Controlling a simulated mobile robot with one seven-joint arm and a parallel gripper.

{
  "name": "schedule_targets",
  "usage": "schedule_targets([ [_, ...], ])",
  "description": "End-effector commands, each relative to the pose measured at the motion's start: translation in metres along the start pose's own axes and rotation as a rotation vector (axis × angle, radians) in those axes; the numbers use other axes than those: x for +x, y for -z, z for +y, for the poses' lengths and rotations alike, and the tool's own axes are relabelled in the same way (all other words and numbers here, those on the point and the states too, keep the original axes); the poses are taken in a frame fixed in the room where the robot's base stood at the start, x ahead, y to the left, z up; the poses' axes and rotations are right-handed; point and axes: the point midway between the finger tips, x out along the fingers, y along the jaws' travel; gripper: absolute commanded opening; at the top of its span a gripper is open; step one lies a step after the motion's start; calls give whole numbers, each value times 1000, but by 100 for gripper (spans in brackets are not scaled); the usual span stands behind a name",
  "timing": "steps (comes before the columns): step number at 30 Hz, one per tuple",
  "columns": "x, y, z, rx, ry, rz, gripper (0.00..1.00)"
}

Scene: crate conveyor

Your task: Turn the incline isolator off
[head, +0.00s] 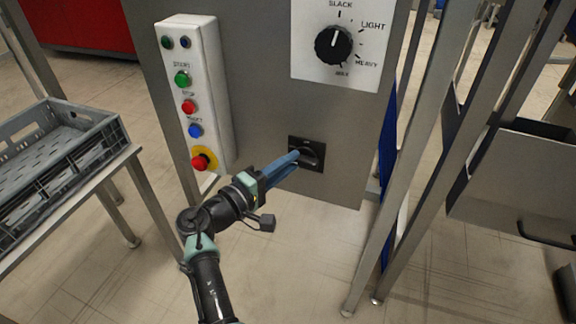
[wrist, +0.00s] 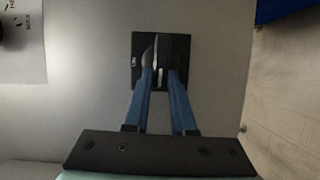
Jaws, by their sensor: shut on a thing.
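The isolator (head: 313,161) is a small black square plate with a dark rotary handle, low on the grey panel; its handle lies roughly sideways in the head view. In the wrist view the isolator plate (wrist: 179,48) is ahead, with its grey handle (wrist: 159,75) between my fingers. My gripper (head: 297,158) has blue fingers and reaches the handle from the lower left. In the wrist view my gripper (wrist: 160,78) is shut on the handle. The fingers hide part of it, and I cannot read its marks.
A white button box (head: 205,100) with coloured buttons and a red emergency stop (head: 201,162) stands left of my gripper. A tension dial (head: 333,45) is above the isolator. A grey crate (head: 62,135) rests at left. Metal legs (head: 408,150) stand at right.

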Motion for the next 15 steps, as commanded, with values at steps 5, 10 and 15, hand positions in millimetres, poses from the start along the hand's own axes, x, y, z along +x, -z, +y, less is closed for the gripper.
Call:
schedule_targets([
  [5, 0, -1, -2, -35, -14, -1, 0],
  [10, 0, 0, -2, -45, -17, -1, 0],
  [15, 0, 0, -2, -45, -17, -1, 0],
])
